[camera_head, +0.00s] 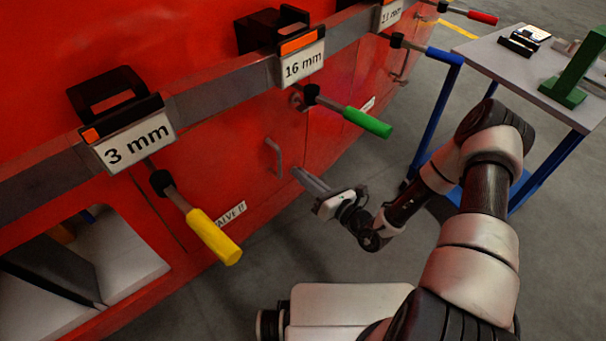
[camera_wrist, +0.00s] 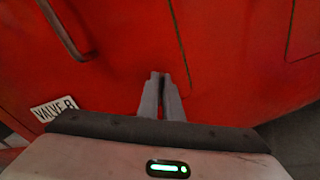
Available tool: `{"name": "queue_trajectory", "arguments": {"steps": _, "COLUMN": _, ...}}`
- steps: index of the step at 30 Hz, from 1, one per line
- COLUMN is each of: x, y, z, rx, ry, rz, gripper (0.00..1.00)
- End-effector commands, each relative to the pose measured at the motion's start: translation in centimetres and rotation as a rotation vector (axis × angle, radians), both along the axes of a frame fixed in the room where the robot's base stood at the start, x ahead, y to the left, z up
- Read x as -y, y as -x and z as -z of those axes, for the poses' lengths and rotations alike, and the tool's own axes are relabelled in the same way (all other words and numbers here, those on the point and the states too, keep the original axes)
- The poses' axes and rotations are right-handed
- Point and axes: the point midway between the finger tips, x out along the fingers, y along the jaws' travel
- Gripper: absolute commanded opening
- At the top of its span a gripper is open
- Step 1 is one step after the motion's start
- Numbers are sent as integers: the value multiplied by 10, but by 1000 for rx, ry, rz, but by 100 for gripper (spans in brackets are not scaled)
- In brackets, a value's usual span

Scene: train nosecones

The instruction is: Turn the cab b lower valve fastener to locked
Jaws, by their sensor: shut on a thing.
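My gripper (camera_head: 297,172) reaches the lower red panel of the nosecone in the head view, just right of a curved metal handle (camera_head: 274,157). In the wrist view the two grey fingers of my gripper (camera_wrist: 160,76) are nearly together with their tips at the red panel (camera_wrist: 220,60). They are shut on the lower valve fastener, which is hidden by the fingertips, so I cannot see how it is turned. The VALVE B label (camera_wrist: 53,108) is at the left of the wrist view; it also shows in the head view (camera_head: 229,213).
Yellow-handled (camera_head: 213,236), green-handled (camera_head: 367,122) and red-handled (camera_head: 480,17) tools hang from a rail above. A table with blue legs (camera_head: 530,85) stands at the right, behind my arm. An opening (camera_head: 80,270) is at lower left.

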Motion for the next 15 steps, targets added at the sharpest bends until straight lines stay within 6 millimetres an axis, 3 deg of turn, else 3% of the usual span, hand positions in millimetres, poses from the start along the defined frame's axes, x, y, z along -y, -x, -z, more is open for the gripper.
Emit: {"name": "queue_trajectory", "arguments": {"steps": 15, "x": 2, "y": -1, "z": 1, "rx": -345, "ry": -349, "rz": 1, "gripper": 0}}
